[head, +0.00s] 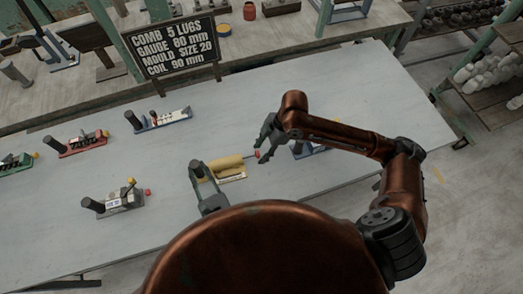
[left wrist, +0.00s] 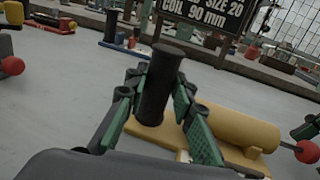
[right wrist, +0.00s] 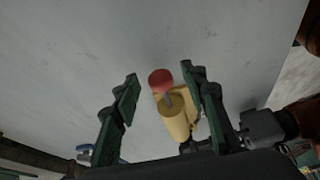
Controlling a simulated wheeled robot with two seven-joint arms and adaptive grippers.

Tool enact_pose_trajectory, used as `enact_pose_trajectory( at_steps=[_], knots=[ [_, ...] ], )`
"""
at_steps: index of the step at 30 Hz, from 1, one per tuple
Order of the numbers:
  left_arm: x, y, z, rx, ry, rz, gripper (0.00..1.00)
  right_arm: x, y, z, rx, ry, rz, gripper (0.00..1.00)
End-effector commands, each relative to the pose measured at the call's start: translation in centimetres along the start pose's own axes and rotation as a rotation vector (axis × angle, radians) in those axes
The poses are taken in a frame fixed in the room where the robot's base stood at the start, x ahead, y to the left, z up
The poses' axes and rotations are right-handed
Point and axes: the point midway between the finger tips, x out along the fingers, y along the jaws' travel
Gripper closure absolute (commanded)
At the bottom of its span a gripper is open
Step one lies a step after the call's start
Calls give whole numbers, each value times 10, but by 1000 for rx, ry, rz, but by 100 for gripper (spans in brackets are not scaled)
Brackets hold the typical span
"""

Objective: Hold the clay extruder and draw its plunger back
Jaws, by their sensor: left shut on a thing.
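The yellow clay extruder (head: 228,162) lies on the grey table with a dark upright handle (head: 197,169) at its left end and a red plunger knob (head: 257,154) at its right. My left gripper (head: 208,190) is shut on the handle; in the left wrist view the fingers flank the dark post (left wrist: 158,85). A short rod joins the yellow barrel (left wrist: 235,125) to the red knob (left wrist: 307,151). My right gripper (head: 266,142) is open by the knob. In the right wrist view the knob (right wrist: 160,79) shows between its spread fingers, with no visible contact.
Another blue one (head: 309,150) is partly behind my right arm. A dark sign (head: 172,48) stands at the back edge.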

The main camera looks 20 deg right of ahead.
Motion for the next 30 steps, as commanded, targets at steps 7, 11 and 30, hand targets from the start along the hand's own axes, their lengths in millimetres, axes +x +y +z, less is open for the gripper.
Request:
enact_pose_trajectory(
  at_steps=[7,11,30],
  knots=[
    [-1,0,-5,2,9,-1,100,-41,2,1,-2,-3,7,60],
    [-1,0,-5,2,9,-1,100,-69,1,1,-1,-3,5,60],
    [-2,-1,-5,0,9,-3,100,-117,0,1,0,-1,1,60]
  ],
)
